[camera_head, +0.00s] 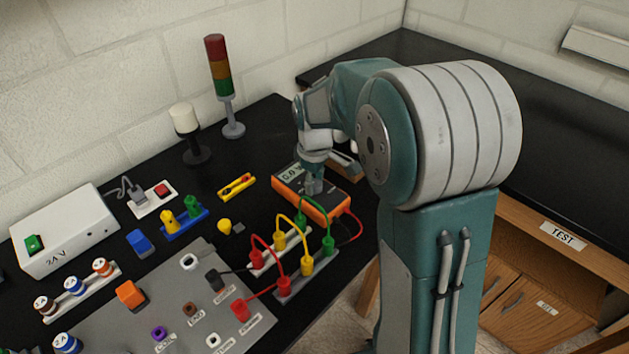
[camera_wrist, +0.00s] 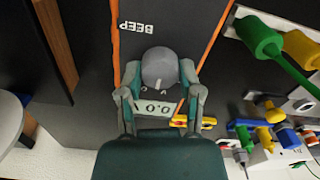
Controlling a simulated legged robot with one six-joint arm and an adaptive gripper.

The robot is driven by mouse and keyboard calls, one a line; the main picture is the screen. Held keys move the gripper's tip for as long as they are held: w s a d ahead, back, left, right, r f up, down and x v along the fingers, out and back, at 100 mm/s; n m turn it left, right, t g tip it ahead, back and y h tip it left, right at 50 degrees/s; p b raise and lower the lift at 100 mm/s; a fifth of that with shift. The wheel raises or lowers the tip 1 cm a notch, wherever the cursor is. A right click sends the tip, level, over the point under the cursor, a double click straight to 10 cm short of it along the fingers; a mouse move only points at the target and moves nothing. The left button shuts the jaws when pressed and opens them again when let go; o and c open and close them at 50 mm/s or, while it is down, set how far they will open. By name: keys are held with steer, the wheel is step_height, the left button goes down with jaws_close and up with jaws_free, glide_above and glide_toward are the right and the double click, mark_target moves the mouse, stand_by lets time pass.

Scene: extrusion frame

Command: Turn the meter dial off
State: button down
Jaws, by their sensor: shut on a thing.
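The meter (camera_head: 331,208) is an orange-edged box with a dark grey face, lying on the black bench in the middle of the head view. Its display reads about 0.0 in the head view, and the display (camera_wrist: 156,107) shows upside down in the wrist view. The round grey dial (camera_wrist: 160,67) sits on the meter's face, near the word BEEP. My gripper (camera_head: 313,186) points down onto the meter. In the wrist view my gripper (camera_wrist: 160,84) has its two fingers on either side of the dial, shut on it. The dial's pointer and setting are hard to make out.
Red, yellow and green leads on terminal blocks (camera_head: 320,258) stand close in front of the meter. A yellow fuse-like part (camera_head: 237,186) lies to its left. A signal tower (camera_head: 222,85) and a white-topped lamp (camera_head: 184,120) stand behind. A grey panel (camera_head: 190,335) lies front left.

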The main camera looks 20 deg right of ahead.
steer(key=n, duration=0.6)
steer(key=shift+s+f, duration=0.1)
steer(key=n, duration=0.5)
steer(key=shift+n, duration=0.5)
steer(key=shift+c, duration=1.3)
jaws_free()
steer(key=shift+a, duration=0.1)
step_height(320, 180, up, 12)
